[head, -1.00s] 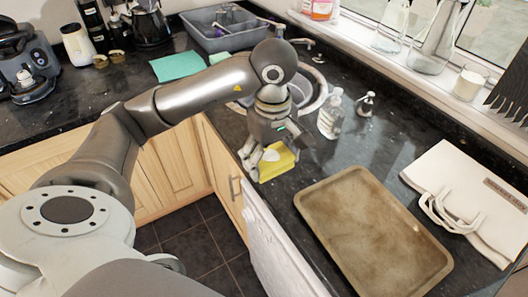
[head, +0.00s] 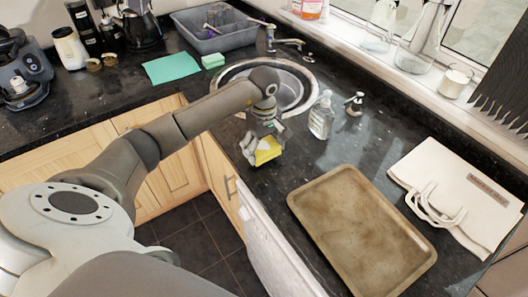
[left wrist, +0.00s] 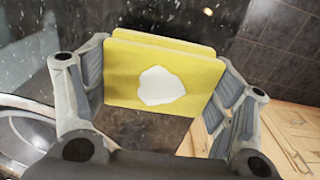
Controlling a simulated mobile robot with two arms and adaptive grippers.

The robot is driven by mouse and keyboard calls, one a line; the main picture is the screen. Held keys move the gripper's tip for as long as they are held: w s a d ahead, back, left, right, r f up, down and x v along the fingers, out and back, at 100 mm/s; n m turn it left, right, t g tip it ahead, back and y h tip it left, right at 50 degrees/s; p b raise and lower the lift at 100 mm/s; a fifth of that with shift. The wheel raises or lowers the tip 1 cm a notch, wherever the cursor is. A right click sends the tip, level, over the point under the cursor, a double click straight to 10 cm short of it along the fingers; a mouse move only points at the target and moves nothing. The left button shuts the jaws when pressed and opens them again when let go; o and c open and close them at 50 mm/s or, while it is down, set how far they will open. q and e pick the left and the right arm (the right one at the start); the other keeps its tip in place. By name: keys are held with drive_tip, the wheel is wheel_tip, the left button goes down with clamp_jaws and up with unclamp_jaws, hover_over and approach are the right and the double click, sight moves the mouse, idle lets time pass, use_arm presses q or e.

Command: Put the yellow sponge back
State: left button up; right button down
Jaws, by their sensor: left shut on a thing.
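The yellow sponge (head: 268,150) is between the fingers of my left gripper (head: 262,153), near the counter's front edge, between the sink and the baking tray. In the left wrist view the sponge (left wrist: 190,64) spans the gap between both fingers, with a white patch on its face. The left gripper (left wrist: 160,95) is shut on it. In the head view the fingers partly cover the sponge. I cannot tell exactly how high it is above the counter. My right gripper is not in view.
The round sink (head: 238,72) lies behind the gripper, with a green sponge (head: 213,61) and teal cloth (head: 171,67) to its left. A clear bottle (head: 321,116) and a dispenser (head: 355,104) stand right. A baking tray (head: 362,230) and white bag (head: 456,198) lie nearer.

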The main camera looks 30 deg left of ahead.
sight(264, 155)
use_arm(q)
wheel_tip(264, 155, down, 2)
drive_tip(key=shift+s+d+p, duration=0.1)
drive_tip(key=shift+p, duration=0.55)
drive_tip(key=shift+f, duration=0.4)
drive_tip(key=shift+f, duration=0.15)
drive_tip(key=o, duration=0.9)
